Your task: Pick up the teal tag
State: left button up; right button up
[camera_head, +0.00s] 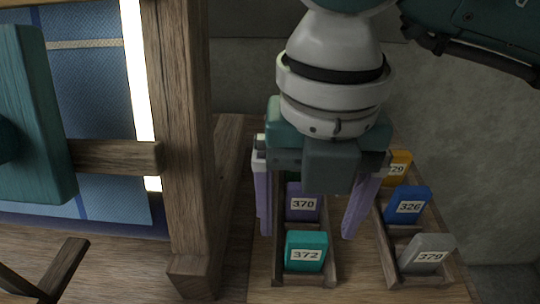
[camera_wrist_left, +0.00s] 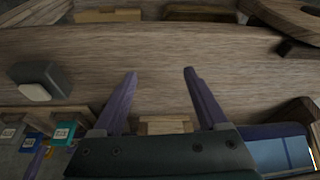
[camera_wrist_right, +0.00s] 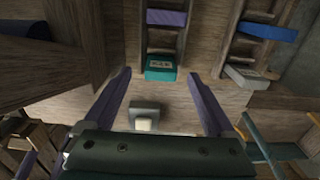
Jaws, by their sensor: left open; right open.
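The teal tag (camera_head: 306,248), with a white label reading 372, sits at the near end of the left wooden rack. It also shows in the right wrist view (camera_wrist_right: 160,67), just beyond the fingers, and small at the left of the left wrist view (camera_wrist_left: 63,132). My right gripper (camera_head: 307,236) is open and empty, pointing down over the left rack. In the head view its two purple fingers stand either side of the rack; contact with the tag cannot be told. My left gripper (camera_wrist_left: 160,73) is open and empty over bare wood.
A purple tag (camera_head: 303,203) reading 370 stands behind the teal one, with a green tag partly hidden farther back. The right rack holds a grey tag (camera_head: 427,253), blue tag (camera_head: 407,204) and orange tag (camera_head: 398,166). A thick loom post (camera_head: 187,150) rises on the left.

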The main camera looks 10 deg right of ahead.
aim_at(308, 236)
pick_arm(q)
jog(key=shift+f, duration=0.2)
pick_arm(e)
jog(key=f, duration=0.4)
jog(key=shift+s+f, duration=0.2)
jog(key=shift+f, duration=0.2)
pick_arm(q)
jog(key=shift+a, duration=0.1)
pick_arm(e)
jog(key=c, duration=1.4)
